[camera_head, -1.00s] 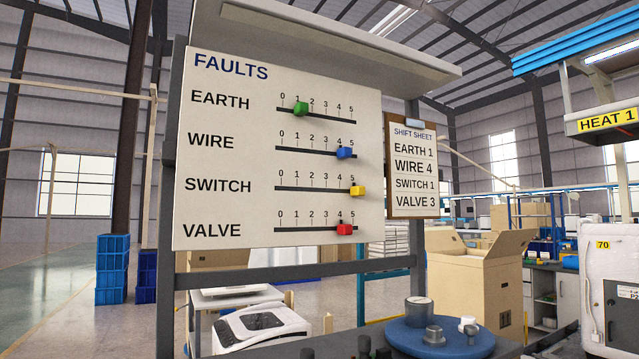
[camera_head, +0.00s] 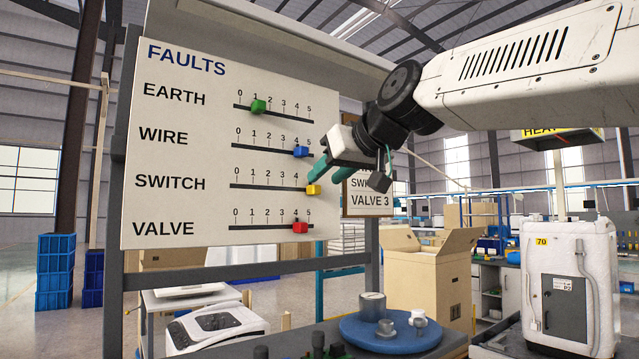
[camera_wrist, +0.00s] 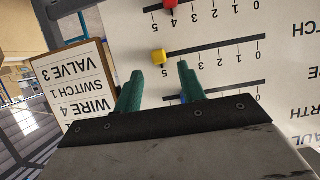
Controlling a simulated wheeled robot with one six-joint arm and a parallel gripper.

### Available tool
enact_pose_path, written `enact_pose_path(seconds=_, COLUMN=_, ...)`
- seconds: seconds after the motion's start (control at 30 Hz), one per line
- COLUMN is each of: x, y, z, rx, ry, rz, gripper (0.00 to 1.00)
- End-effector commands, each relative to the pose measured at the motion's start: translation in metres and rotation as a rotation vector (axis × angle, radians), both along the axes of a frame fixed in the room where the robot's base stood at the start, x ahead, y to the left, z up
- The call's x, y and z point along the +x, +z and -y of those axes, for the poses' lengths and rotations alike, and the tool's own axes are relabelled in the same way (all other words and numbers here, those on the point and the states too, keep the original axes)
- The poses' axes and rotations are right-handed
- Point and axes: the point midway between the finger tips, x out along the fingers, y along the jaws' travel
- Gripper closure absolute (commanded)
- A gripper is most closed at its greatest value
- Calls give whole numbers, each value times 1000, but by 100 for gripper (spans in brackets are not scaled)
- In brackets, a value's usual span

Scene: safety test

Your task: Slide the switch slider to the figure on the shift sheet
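The yellow switch slider (camera_head: 313,190) sits at the 5 end of its slot on the white FAULTS board (camera_head: 180,110). It also shows in the wrist view (camera_wrist: 158,56), just beyond the fingertips and between their lines. My gripper (camera_head: 318,174) is open and empty beside it, its two green fingers (camera_wrist: 160,70) apart and pointing at the board. I cannot tell whether a fingertip touches the slider. The shift sheet (camera_head: 368,202) is partly hidden by my gripper in the head view. In the wrist view the sheet (camera_wrist: 75,85) reads upside down: SWITCH 1, WIRE 4, VALVE 3.
The green earth slider (camera_head: 258,106) is at 1, the blue wire slider (camera_head: 301,151) near 4, and the red valve slider (camera_head: 300,227) near 4. The blue slider lies close to my fingers. A blue round turntable (camera_head: 360,333) stands below the board.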

Motion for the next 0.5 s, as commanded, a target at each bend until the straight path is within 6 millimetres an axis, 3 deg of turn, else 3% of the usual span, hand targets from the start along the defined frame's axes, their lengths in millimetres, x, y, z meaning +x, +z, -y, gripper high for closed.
enact_pose_path(seconds=0.23, x=24, y=-13, z=-17, rx=-1, ry=0, rz=-1, gripper=60)
enact_pose_path(seconds=0.5, x=29, y=-15, z=-19, rx=0, ry=-1, rz=0, gripper=60)
